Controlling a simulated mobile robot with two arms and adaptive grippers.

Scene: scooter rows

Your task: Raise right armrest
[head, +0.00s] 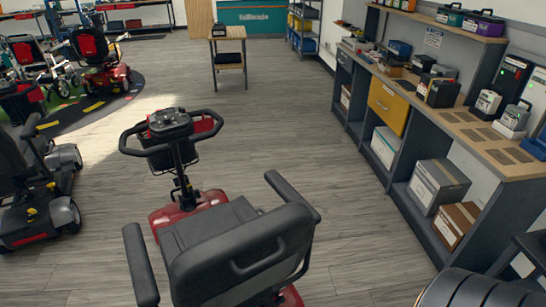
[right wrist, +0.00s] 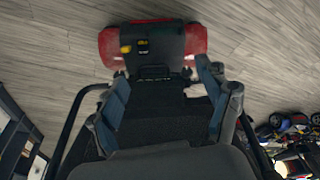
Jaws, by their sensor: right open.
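The red mobility scooter (head: 188,209) stands mid-floor, seen from behind and above. Its black seat back (head: 242,257) is nearest. The right armrest (head: 292,195) lies lowered, pointing forward along the seat's right side. The left armrest (head: 140,265) is also lowered. In the right wrist view my right gripper (right wrist: 162,70) is open, its blue-grey fingers wide apart. Beyond the fingers is a black box on the red scooter body (right wrist: 195,38). Dark bars run along both sides there; I cannot tell whether they are armrests. No gripper shows in the head view, and my left gripper is out of view.
A long workbench (head: 480,140) with tool boxes and shelved cartons lines the right. Another scooter (head: 35,210) stands at the left, with several more at the back left. A small side table (head: 228,36) stands behind. Wooden floor (head: 280,120) around the scooter is clear.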

